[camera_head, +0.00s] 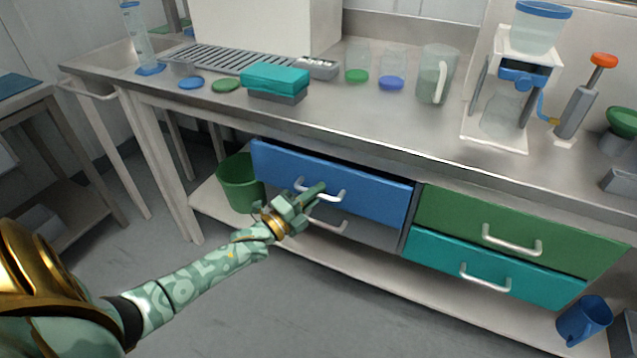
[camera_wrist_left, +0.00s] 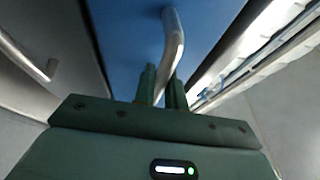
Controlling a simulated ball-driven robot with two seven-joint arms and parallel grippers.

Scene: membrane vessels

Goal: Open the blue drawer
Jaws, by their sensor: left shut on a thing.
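The blue drawer (camera_head: 370,190) is the upper left drawer under the metal counter. Its front seems to stand slightly forward, with a dark gap above it; how far is hard to tell. It has a pale bar handle (camera_head: 335,196). My left gripper (camera_head: 309,193) is at the left part of this handle, shut on it. In the left wrist view the bent metal handle (camera_wrist_left: 174,40) runs down between my two dark green fingers (camera_wrist_left: 162,86), with the blue front (camera_wrist_left: 130,40) behind. My right gripper is not in view.
A grey drawer (camera_head: 355,229) with its own handle lies just below. Green (camera_head: 460,215) and teal (camera_head: 430,250) drawers are to the right. A green bin (camera_head: 240,185) stands on the lower shelf at left. Vessels stand on the counter (camera_head: 400,130). The floor in front is clear.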

